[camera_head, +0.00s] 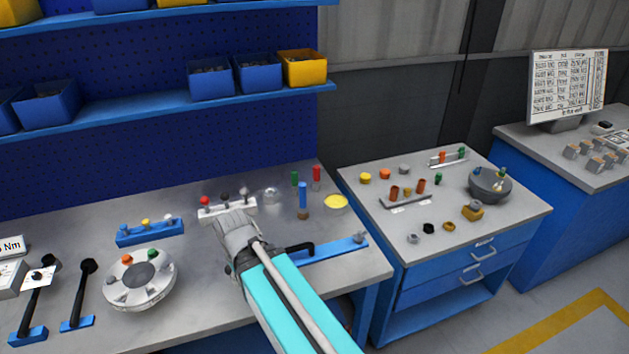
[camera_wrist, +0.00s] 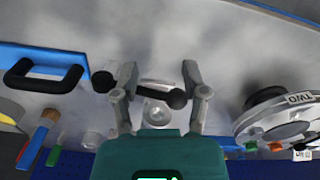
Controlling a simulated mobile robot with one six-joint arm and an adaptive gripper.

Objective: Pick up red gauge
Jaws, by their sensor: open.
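An upright red cylinder (camera_head: 316,176) stands at the back right of the workbench, beside a green one and a blue one. A red round knob (camera_head: 204,201) sits on a small white rack (camera_head: 241,207) just behind my gripper. I cannot tell for sure which red thing is the gauge. My gripper (camera_head: 232,222) is over the middle of the bench, left of the red cylinder and close to the rack. In the wrist view my gripper (camera_wrist: 158,72) has its fingers spread apart.
A blue bar with a black handle (camera_head: 300,248) lies right of my gripper. A round grey holder (camera_head: 138,280) and a blue rack (camera_head: 150,233) are at left. A yellow dish (camera_head: 336,202) is near the right edge. Shelves with bins (camera_head: 210,82) hang above.

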